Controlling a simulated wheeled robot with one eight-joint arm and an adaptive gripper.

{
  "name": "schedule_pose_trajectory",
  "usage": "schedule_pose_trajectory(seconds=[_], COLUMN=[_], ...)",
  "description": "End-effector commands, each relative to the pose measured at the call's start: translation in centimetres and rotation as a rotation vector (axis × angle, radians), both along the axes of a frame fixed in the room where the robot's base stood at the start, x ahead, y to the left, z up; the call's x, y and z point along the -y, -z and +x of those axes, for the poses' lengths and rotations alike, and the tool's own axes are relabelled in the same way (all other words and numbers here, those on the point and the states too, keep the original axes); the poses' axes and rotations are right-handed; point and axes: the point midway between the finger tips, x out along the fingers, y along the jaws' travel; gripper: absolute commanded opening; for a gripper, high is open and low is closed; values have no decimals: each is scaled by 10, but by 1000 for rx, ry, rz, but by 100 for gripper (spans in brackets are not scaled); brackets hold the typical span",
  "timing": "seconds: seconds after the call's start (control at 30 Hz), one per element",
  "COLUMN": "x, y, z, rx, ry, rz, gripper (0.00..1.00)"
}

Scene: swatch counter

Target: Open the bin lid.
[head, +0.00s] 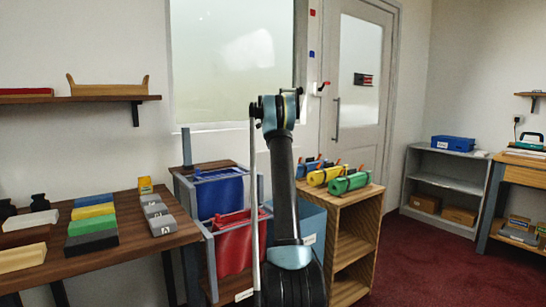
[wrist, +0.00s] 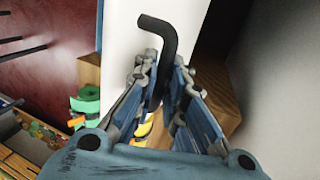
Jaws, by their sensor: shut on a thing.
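In the wrist view my gripper (wrist: 162,78) has its blue and grey fingers closed around a black bent rod (wrist: 158,32). The rod's upper end curves to the left beyond the fingertips. I cannot tell what the rod belongs to. In the head view a blue bin (head: 221,193), a red bin (head: 232,252) and a teal bin (head: 312,226) stand in the middle. My raised dark arm covers part of this area. My gripper cannot be made out in the head view, and I cannot clearly make out which part is the bin lid.
A wooden shelf unit (head: 352,247) with green (head: 348,184) and yellow (head: 325,176) rolls stands right of the bins. A dark wood counter (head: 140,245) with coloured blocks is on the left. Red carpet (head: 425,265) lies open at the right, before a grey shelf (head: 446,185).

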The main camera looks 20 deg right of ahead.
Motion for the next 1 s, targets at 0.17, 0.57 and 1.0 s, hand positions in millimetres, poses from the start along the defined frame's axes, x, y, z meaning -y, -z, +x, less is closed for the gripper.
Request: schedule_pose_trajectory(seconds=[0.17,0.57,1.0], x=[4,5,4], y=[-3,-2,-2], z=[10,22,24], rx=[-55,-131,-146], ry=[11,18,19], rz=[-25,-52,-58], gripper=[0,0,0])
